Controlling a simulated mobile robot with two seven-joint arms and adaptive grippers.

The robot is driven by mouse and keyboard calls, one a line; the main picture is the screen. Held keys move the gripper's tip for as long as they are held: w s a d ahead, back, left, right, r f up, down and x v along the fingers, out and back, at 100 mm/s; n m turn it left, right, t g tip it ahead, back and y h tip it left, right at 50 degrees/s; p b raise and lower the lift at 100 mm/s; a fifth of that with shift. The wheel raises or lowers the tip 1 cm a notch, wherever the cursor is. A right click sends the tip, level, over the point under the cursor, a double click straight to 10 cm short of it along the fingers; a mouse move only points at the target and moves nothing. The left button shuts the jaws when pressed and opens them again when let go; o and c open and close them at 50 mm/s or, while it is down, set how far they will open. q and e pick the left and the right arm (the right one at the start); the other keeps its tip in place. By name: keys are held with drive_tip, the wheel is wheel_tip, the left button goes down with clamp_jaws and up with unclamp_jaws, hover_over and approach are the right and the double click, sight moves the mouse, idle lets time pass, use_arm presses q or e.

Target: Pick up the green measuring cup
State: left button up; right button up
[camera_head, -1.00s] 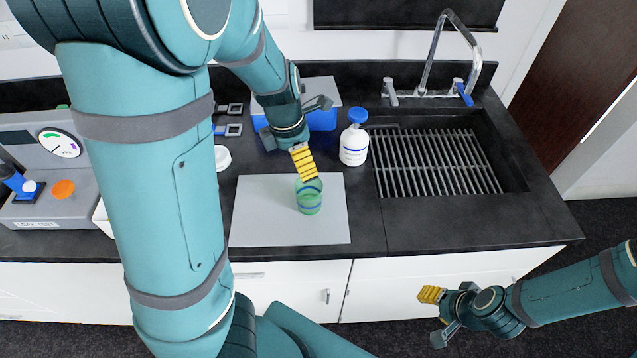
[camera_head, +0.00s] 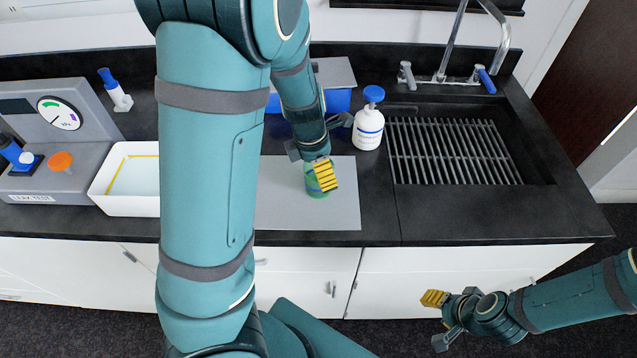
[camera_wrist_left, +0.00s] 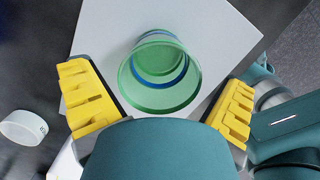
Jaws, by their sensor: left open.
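The green measuring cup (camera_head: 316,188) stands on the grey mat (camera_head: 283,213) on the counter, partly hidden behind my left gripper (camera_head: 325,175). In the left wrist view, the cup (camera_wrist_left: 160,82) is seen from above, its round green rim facing the camera, with a blue band. My left gripper (camera_wrist_left: 160,105) is open, with a yellow finger on each side of the cup and gaps between fingers and cup. My right gripper (camera_head: 438,317) hangs in front of the cabinets at the lower right; whether it is open or shut is unclear.
A white bottle with blue cap (camera_head: 368,122) stands right of the mat. A sink with a slatted rack (camera_head: 455,152) lies further right. A white tray (camera_head: 128,205) and a grey leak tester (camera_head: 60,140) are at left. A blue box (camera_head: 338,100) stands behind my left gripper.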

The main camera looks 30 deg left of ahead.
use_arm(q)
drive_tip(key=shift+w+d+f+b, duration=0.15)
drive_tip(key=shift+f+b, duration=0.15)
drive_tip(key=shift+f, duration=0.65)
drive_tip(key=shift+r, duration=0.1)
drive_tip(key=c, duration=1.1)
drive_tip(key=shift+c, duration=0.2)
